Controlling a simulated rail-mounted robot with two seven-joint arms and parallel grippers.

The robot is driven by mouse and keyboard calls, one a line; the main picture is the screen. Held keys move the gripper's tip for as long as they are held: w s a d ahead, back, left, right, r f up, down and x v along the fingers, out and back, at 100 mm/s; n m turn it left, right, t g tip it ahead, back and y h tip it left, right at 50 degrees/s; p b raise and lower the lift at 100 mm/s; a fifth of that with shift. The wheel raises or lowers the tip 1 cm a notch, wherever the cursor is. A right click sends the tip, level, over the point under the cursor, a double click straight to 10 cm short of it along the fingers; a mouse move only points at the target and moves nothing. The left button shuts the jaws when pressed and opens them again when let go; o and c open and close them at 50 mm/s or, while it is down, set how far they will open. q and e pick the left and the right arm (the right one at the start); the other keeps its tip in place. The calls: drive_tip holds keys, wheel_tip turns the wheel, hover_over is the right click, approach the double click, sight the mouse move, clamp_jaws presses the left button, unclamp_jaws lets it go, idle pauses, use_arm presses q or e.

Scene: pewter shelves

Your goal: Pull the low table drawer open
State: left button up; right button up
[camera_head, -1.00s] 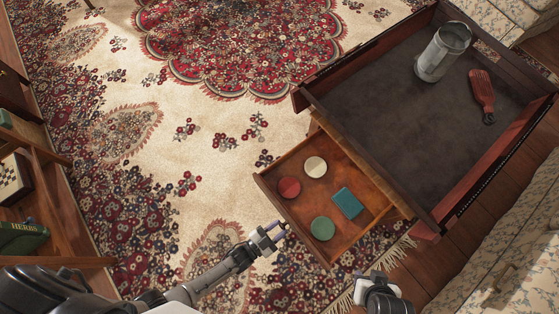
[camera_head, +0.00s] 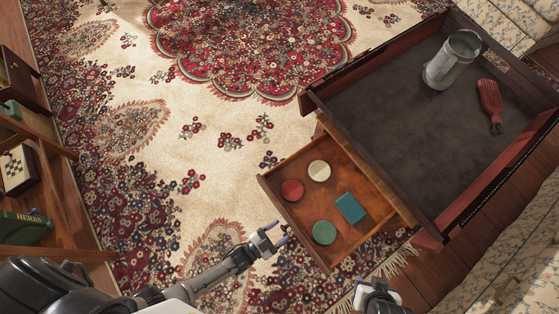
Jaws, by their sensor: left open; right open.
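The low table (camera_head: 418,140) stands at the right with its dark tray top. Its wooden drawer (camera_head: 346,245) sticks well out of the table's near left side. Inside lie a red disc (camera_head: 292,190), a cream disc (camera_head: 319,171), a green disc (camera_head: 324,232) and a teal box (camera_head: 350,208). My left gripper (camera_head: 281,236) is open and empty, just outside the drawer's front panel; I cannot tell whether it touches it. My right gripper (camera_head: 376,292) is low in the picture, below the drawer; its fingers are hardly visible.
A metal tankard (camera_head: 452,60) and a reddish brush-like object (camera_head: 490,102) lie on the tabletop. A wooden shelf (camera_head: 62,200) with a green book (camera_head: 24,228) is at the left. A patterned sofa (camera_head: 510,260) borders the right. The carpet (camera_head: 180,150) between is clear.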

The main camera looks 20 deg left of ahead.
use_arm(q)
drive_tip(key=p+v, duration=0.2)
drive_tip(key=v, duration=1.1)
drive_tip(key=shift+s+a, duration=0.15)
drive_tip(key=shift+s, duration=0.1)
drive_tip(key=shift+f, duration=0.1)
